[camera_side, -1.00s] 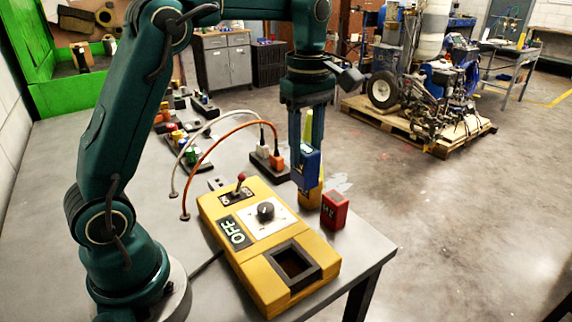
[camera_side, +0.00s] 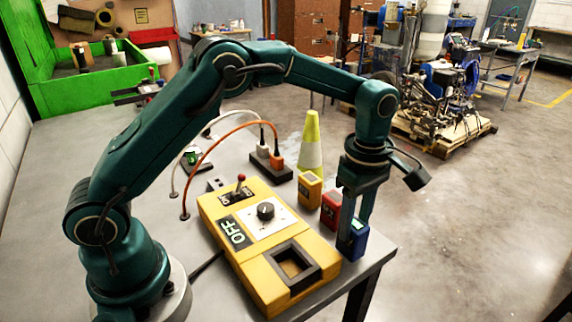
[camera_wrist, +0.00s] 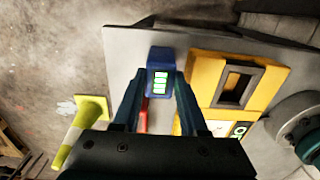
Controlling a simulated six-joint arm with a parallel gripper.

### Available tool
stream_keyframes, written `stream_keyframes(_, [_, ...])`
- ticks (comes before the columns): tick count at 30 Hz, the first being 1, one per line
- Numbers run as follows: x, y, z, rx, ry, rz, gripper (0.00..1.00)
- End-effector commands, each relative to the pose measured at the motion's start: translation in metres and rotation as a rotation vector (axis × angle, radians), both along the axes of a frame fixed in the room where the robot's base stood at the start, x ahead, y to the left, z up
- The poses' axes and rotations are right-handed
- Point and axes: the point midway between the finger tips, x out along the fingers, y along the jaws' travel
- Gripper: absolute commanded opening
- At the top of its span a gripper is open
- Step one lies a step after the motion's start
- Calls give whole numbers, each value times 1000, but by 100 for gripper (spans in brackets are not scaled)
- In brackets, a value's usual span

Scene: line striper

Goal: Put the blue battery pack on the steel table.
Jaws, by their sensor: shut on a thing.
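The blue battery pack (camera_side: 358,241) is between the fingertips of my gripper (camera_side: 352,238), which is shut on it. It is upright at the near right corner of the steel table (camera_side: 60,190). I cannot tell whether its base touches the tabletop. In the wrist view the blue pack (camera_wrist: 160,76), with green bars on its face, sits between the fingertips (camera_wrist: 160,86), over or on the table (camera_wrist: 122,55) near its edge.
A yellow control box (camera_side: 222,218) with an OFF label and an empty square socket (camera_side: 292,267) is left of the pack. A red pack (camera_side: 330,207), a yellow pack (camera_side: 310,187) and a yellow-white cone (camera_side: 311,145) stand behind. Bare table is at left.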

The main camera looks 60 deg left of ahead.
Motion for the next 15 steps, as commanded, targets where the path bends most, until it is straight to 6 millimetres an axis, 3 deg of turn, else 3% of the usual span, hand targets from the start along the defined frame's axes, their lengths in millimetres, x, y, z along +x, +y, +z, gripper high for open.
stream_keyframes(13, [0,0,-9,0,-1,0,0])
stream_keyframes(14, [0,0,-10,0,-1,0,46])
stream_keyframes(15, [0,0,-10,0,-1,0,61])
